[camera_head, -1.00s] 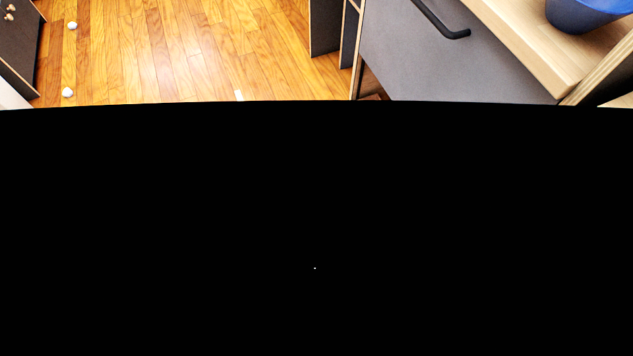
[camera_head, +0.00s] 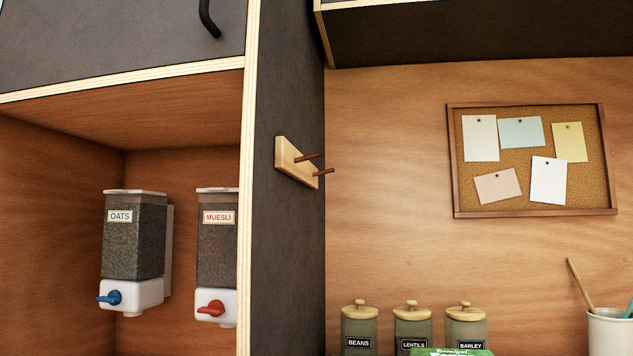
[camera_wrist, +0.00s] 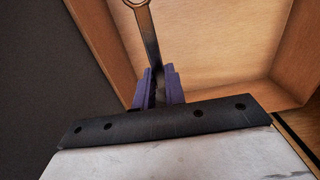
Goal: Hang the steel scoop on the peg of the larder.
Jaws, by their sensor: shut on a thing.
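The steel scoop (camera_wrist: 148,38) shows in the wrist view only as a narrow metal handle with a ring at its end, cut by the top edge. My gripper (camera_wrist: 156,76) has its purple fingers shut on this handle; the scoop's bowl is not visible. In the head view, the larder's dark side panel (camera_head: 285,258) carries a pale wooden block (camera_head: 290,160) with two brown pegs, an upper-left peg (camera_head: 308,156) and a lower-right peg (camera_head: 324,173). Both pegs look bare. My gripper and the scoop are not in the head view.
Left of the panel, an open compartment holds an oats dispenser (camera_head: 134,240) and a muesli dispenser (camera_head: 217,250). Right of it are several labelled canisters (camera_head: 412,328), a cup with utensils (camera_head: 609,330) and a corkboard (camera_head: 535,195). A dark cabinet (camera_head: 470,30) overhangs. Space before the pegs looks clear.

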